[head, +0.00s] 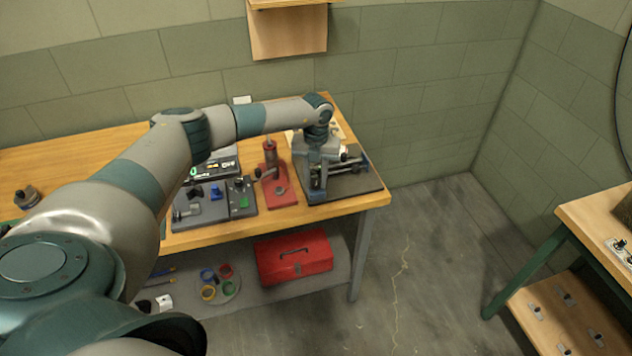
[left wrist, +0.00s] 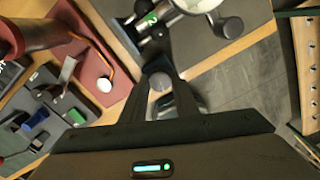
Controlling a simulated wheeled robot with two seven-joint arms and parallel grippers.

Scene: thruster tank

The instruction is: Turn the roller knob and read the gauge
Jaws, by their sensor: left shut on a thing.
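My left gripper (head: 318,192) reaches down over the front left of a dark base plate (head: 362,186) at the table's right end. In the left wrist view, its fingers (left wrist: 160,88) are shut on a round grey knob (left wrist: 160,80), which looks like the roller knob. The roller device (head: 350,162) on the plate is partly hidden by the gripper. The gauge's white dial (left wrist: 198,4) is cut off by the top edge of the left wrist view, so I cannot read it. My right gripper is not in view.
A red hand-pump-like stand (head: 275,185) is close left of the gripper. A dark board with switches (head: 215,205) lies further left. A red toolbox (head: 293,258) sits on the lower shelf. The floor (head: 430,260) to the right is clear, up to another bench (head: 590,215).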

